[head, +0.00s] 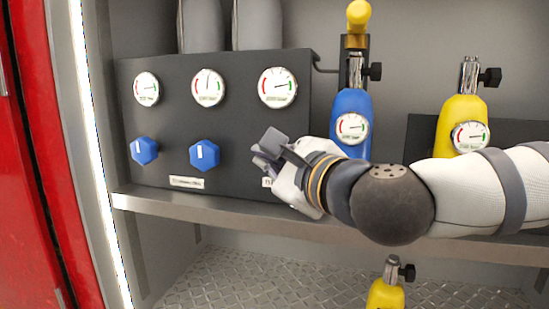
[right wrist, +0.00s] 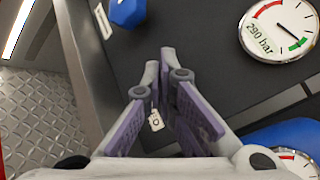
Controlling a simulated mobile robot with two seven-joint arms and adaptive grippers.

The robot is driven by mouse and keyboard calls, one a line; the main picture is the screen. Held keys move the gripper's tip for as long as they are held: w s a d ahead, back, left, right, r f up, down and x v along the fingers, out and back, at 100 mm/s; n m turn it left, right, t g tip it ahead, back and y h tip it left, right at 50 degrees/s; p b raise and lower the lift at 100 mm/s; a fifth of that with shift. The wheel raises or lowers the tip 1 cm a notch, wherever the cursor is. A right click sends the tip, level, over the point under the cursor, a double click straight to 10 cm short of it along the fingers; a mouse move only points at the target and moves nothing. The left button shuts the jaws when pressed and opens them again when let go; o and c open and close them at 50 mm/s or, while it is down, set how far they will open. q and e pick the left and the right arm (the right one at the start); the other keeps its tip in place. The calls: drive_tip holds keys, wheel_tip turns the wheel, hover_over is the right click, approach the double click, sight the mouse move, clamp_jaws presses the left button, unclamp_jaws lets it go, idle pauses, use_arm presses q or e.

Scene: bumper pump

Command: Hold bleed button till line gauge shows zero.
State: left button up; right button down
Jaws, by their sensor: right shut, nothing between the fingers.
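A dark panel (head: 235,135) carries three round gauges: a left one (head: 147,89), a middle one (head: 208,87) and a larger right one (head: 278,87). The large gauge also shows in the right wrist view (right wrist: 279,29), marked 290 bar, its needle toward the green part, well off zero. My right gripper (head: 262,152) is shut and empty in front of the panel's lower right, below the large gauge. It also shows in the right wrist view (right wrist: 160,60). I see no bleed button; the gripper hides part of the panel. My left gripper is not in view.
Two blue knobs (head: 145,150) (head: 204,154) sit left of my gripper. A blue cylinder (head: 349,108) and a yellow cylinder (head: 463,110) stand on the right near my arm. A metal shelf edge (head: 160,203) runs below the panel; another yellow cylinder (head: 385,294) stands lower.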

drive_tip(key=shift+w, duration=0.1)
drive_tip(key=shift+w+d, duration=0.1)
drive_tip(key=shift+w, duration=0.2)
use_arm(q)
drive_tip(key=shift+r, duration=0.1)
use_arm(e)
drive_tip(key=shift+w+d, duration=0.2)
drive_tip(key=shift+w, duration=0.3)
idle(1.8)
use_arm(q)
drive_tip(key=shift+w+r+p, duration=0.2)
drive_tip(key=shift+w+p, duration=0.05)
drive_tip(key=shift+p, duration=0.05)
use_arm(e)
drive_tip(key=shift+s+a, duration=0.3)
drive_tip(key=shift+s, duration=0.6)
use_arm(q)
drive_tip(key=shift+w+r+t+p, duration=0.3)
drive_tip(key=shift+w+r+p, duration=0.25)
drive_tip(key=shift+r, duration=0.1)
use_arm(e)
drive_tip(key=s, duration=0.1)
drive_tip(key=s+a, duration=0.1)
drive_tip(key=s, duration=0.2)
drive_tip(key=shift+s+a, duration=0.3)
drive_tip(key=shift+s, duration=0.05)
